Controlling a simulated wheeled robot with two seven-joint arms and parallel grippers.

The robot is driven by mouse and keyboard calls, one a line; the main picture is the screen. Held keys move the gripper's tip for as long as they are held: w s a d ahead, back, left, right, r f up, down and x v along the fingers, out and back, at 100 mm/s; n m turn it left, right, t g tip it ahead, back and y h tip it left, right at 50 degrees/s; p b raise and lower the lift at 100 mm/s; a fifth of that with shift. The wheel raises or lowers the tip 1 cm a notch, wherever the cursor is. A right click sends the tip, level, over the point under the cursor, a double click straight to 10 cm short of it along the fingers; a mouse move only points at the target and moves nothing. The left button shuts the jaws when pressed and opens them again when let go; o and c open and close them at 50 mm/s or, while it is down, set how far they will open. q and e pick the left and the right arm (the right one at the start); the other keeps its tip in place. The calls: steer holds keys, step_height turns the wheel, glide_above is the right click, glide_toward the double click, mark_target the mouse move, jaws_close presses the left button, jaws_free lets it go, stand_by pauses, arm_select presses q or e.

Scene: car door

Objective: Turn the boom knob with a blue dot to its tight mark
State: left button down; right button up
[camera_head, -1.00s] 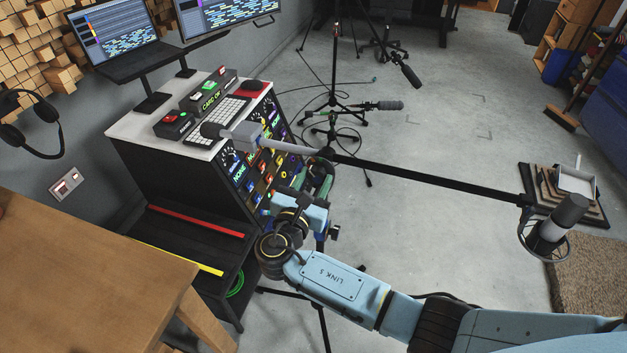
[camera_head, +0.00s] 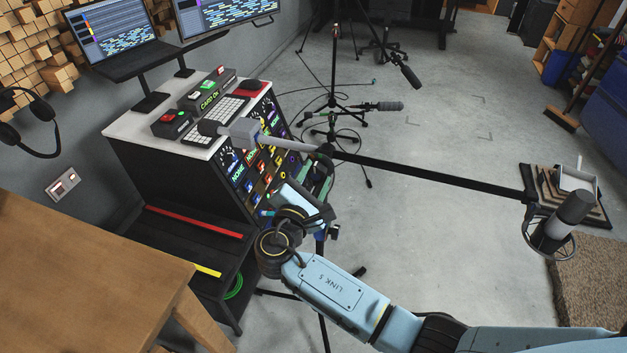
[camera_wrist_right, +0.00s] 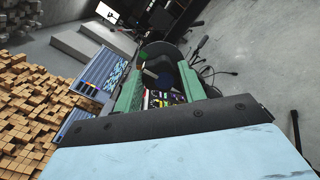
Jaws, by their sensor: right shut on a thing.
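The microphone boom (camera_head: 430,174) runs from a grey counterweight end at the console to a microphone (camera_head: 562,222) at right. My right gripper (camera_head: 326,178) is at the boom's joint on the stand, just below the pole. The knob is mostly hidden by my gripper in the head view. I cannot make out its dot or the tight mark. My left gripper is not in view.
A console (camera_head: 170,180) with a keyboard, buttons and a lit panel stands left of the boom. A wooden table (camera_head: 90,265) is at the lower left. Other microphone stands (camera_head: 333,90) with cables stand behind. The floor at right of centre is clear.

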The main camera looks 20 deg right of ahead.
steer(key=shift+m, duration=0.6)
steer(key=o, duration=1)
steer(key=shift+c, duration=0.2)
steer(key=shift+s, duration=0.1)
steer(key=v, duration=1.3)
steer(key=shift+s+f, duration=0.1)
